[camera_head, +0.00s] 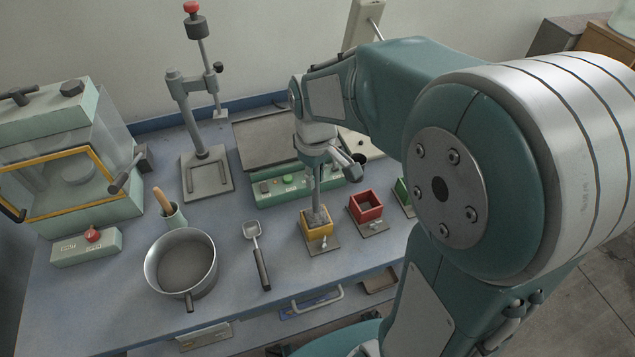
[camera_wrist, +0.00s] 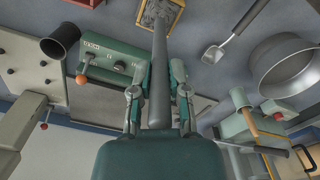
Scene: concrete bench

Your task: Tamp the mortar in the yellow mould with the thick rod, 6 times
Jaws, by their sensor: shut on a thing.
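The yellow mould (camera_head: 327,231) stands on a small plate on the bench, right of centre. It also shows at the top of the wrist view (camera_wrist: 148,17), with grey mortar in it. My gripper (camera_head: 314,160) is above the mould and shut on the thick grey rod (camera_head: 316,188). In the wrist view my gripper's fingers (camera_wrist: 158,92) stand on either side of the rod (camera_wrist: 159,62). The rod points down, near upright, with its lower end at the mould's opening. I cannot tell whether its tip touches the mortar or how deep it is.
A red mould (camera_head: 367,215) stands close right of the yellow one, then a green mould (camera_head: 402,194). A green control box (camera_head: 275,187) is behind. A scoop (camera_head: 262,262) and a pan (camera_head: 150,262) lie left. A black cup (camera_wrist: 60,42) shows in the wrist view.

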